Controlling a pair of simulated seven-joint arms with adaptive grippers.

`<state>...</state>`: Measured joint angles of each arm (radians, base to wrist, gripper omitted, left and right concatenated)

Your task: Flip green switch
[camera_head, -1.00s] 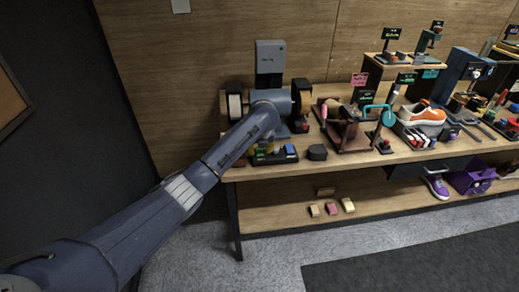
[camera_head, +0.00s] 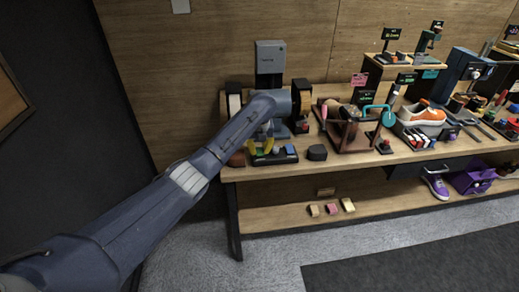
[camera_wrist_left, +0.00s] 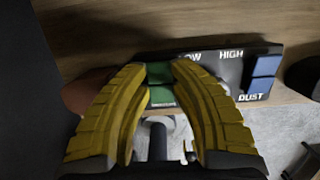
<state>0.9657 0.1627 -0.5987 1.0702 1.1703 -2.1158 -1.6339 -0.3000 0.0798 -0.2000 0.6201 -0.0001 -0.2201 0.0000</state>
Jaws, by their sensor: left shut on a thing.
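The green switch (camera_wrist_left: 160,82) sits on a black control panel (camera_wrist_left: 228,74) marked LOW, HIGH and DUST in the left wrist view. My left gripper (camera_wrist_left: 163,74) has its yellow fingertips at both sides of the green switch and is shut on it. The fingers cover part of the panel. In the head view the panel (camera_head: 272,159) lies at the front left of the bench, with my left gripper (camera_head: 264,148) over its left part. My right gripper is in neither view.
A blue switch (camera_wrist_left: 263,77) is on the right of the panel. A reddish-brown object (camera_head: 237,160) lies left of the panel, and a dark block (camera_head: 317,153) stands to its right. A grey machine with wheels (camera_head: 302,101) stands behind. Sneakers and tools fill the bench further right.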

